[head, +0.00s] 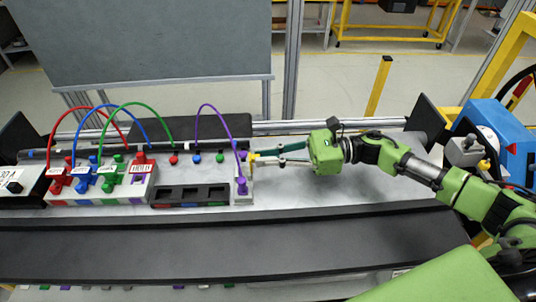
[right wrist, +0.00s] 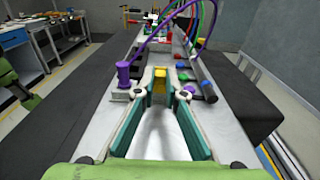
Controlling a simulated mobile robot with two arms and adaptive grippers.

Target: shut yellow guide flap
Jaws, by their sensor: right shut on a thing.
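The yellow guide flap (head: 253,157) is a small yellow piece at the right end of the module, beside a pale block with a purple connector (head: 241,186). It also shows in the right wrist view (right wrist: 159,78), upright between the fingertips. My right gripper (head: 257,156) reaches in from the right, low over the grey bench top, and is shut on the yellow guide flap; in the wrist view its teal fingers (right wrist: 160,88) stand on both sides of it. The fingers hide part of the flap and its hinge. My left gripper is not in view.
Red, blue, green and purple cables (head: 207,108) arch over the module left of my gripper. A black tray with empty slots (head: 190,196) sits left of the purple connector. The bench top (head: 330,194) right of the flap is clear. A black upright plate (head: 428,118) stands behind my right arm.

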